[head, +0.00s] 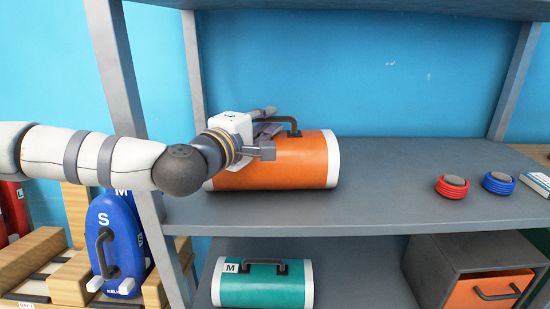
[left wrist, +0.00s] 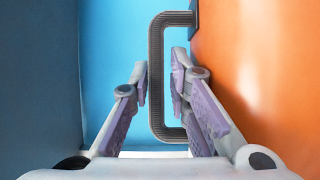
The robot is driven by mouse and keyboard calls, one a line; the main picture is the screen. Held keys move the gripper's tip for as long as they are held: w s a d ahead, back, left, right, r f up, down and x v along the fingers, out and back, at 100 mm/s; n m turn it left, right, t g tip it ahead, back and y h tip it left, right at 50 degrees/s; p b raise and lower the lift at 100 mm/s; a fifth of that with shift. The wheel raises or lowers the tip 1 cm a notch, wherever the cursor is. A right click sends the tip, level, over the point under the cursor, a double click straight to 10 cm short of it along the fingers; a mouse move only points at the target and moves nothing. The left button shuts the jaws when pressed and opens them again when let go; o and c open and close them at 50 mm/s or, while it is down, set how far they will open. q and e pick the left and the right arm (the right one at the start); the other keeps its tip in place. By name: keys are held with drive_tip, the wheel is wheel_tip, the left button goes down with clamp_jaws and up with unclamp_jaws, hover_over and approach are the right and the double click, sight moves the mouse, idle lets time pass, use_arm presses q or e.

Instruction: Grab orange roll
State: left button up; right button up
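The orange roll (head: 290,165) lies on its side on the upper grey shelf, with white end bands and a dark handle (head: 292,124) on top. My left gripper (head: 268,131) is at the handle, above the roll's left part. In the left wrist view the handle (left wrist: 157,75) stands between the two fingers of the left gripper (left wrist: 160,78), with small gaps on both sides. The fingers are open and do not appear to clamp it. The roll's orange side (left wrist: 250,60) fills the right of that view. My right gripper is not in view.
A red disc (head: 453,187) and a blue disc (head: 498,183) sit at the right of the upper shelf (head: 400,210). A teal roll (head: 262,289) and a grey drawer box (head: 455,265) are on the shelf below. A grey post (head: 120,80) stands behind my left arm.

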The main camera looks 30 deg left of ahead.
use_arm(q)
drive_tip(key=shift+s+r, duration=0.2)
drive_tip(key=shift+s, duration=0.4)
drive_tip(key=shift+c, duration=0.8)
drive_tip(key=shift+s+d+r, duration=0.1)
drive_tip(key=shift+s, duration=0.1)
clamp_jaws()
drive_tip(key=shift+w, duration=0.25)
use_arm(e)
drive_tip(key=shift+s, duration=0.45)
